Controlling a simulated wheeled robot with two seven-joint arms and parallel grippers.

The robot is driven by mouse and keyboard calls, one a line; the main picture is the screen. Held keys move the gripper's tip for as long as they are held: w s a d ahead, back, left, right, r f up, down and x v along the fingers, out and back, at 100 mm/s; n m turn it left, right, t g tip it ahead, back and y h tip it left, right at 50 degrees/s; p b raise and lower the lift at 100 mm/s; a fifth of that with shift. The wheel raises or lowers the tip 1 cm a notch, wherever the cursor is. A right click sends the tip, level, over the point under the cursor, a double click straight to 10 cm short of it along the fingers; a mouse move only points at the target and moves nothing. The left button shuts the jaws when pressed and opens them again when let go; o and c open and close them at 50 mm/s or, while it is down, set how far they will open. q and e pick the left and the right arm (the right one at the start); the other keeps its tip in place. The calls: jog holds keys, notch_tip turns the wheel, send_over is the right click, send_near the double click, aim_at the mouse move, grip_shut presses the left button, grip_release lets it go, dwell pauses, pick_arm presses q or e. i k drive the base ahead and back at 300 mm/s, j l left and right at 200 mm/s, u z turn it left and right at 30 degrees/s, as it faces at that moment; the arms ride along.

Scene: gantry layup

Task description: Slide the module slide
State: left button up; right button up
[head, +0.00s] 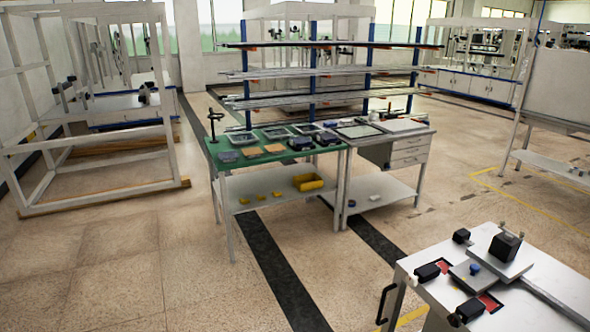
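What looks like the module slide (472,277) is a grey plate with a blue knob (474,268) on the white bench (552,268) at the lower right. Beside it, up and to the right, a larger light grey plate (491,253) carries a black block (505,245) and small upright pins. A rail (552,302) runs from near the plates toward the lower right. Black blocks with red patches flank the slide plate, one at the left (428,271) and one at the front (470,310). Neither of my grippers is in view.
A green-topped workbench (225,167) with trays and parts stands mid-room, beside a drawer unit (409,152). A shelf rack (312,75) is behind them. A white frame (40,170) stands at the left. The bench has a black handle (383,303). Open floor (110,265) lies at the lower left.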

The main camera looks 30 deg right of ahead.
aim_at(493, 259)
jog(key=i+z, duration=0.5)
jog(key=i+j+z, duration=0.2)
jog(key=i+z, duration=0.3)
jog(key=i+j+z, duration=0.3)
jog(key=z, duration=0.2)
